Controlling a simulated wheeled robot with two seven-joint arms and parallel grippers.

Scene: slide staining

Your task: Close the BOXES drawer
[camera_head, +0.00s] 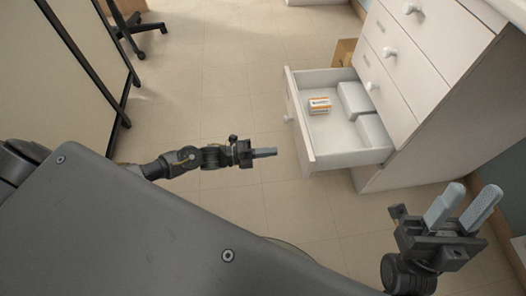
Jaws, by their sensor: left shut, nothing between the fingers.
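The open drawer (345,159) sticks out to the left from the lower part of a white cabinet (447,33). A small orange and white box (319,106) and two plain white boxes (355,99) lie inside it. Its front panel faces left and has a knob (287,118). No label can be read on the drawer. My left gripper (272,153) is shut and empty, to the left of the drawer front and apart from it. My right gripper (465,207) is open and empty, at the lower right in front of the cabinet.
Closed drawers with white knobs (389,52) lie above the open one. A cardboard box (342,52) stands on the floor behind the drawer. A pale panel with a dark frame (82,60) and a chair base (136,34) are at the upper left. The tiled floor between is clear.

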